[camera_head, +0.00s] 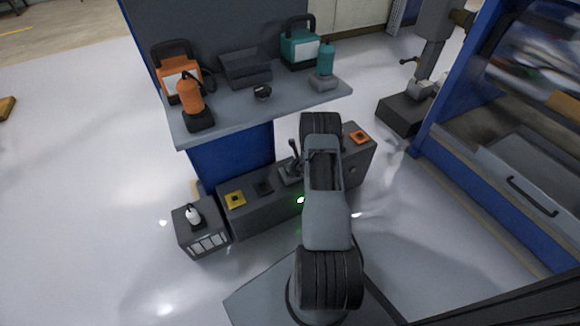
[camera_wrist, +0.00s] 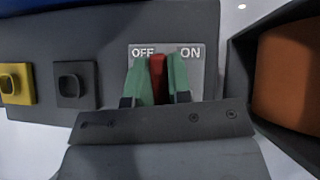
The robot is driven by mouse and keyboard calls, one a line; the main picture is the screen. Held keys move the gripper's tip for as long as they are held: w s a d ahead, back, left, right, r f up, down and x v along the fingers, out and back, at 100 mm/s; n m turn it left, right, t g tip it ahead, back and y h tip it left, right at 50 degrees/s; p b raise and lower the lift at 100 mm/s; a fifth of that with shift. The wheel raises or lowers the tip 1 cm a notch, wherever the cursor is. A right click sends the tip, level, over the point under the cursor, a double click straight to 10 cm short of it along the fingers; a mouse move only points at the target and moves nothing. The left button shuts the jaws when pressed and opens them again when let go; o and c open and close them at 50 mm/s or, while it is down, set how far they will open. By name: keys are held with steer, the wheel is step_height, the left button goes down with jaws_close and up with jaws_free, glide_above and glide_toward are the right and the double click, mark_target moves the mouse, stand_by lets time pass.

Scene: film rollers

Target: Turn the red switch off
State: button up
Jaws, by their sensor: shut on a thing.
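The red switch (camera_wrist: 158,70) stands in front of a grey plate (camera_wrist: 197,66) marked OFF on the left and ON on the right. In the wrist view it stands between the two labels. My gripper (camera_wrist: 161,84) has its green fingertips on either side of the switch and is shut on it. The lower part of the switch is hidden behind my gripper's body.
A shelf (camera_head: 235,112) with orange and teal devices overhangs behind. A small grey box (camera_head: 188,238) stands left.

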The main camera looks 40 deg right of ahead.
jaws_close()
steer(key=n+y+b, duration=0.1)
steer(key=n+y, duration=0.2)
steer(key=n, duration=0.1)
steer(key=shift+f+g, duration=0.1)
steer(key=shift+g, duration=0.2)
steer(key=shift+a+n+g+y+b, duration=0.15)
steer(key=shift+n+g+y+b, duration=0.45)
steer(key=shift+n+y+b, duration=0.7)
steer(key=shift+s+n+p, duration=0.1)
steer(key=shift+n+p, duration=0.2)
steer(key=shift+n, duration=0.2)
steer(key=o, duration=0.6)
jaws_free()
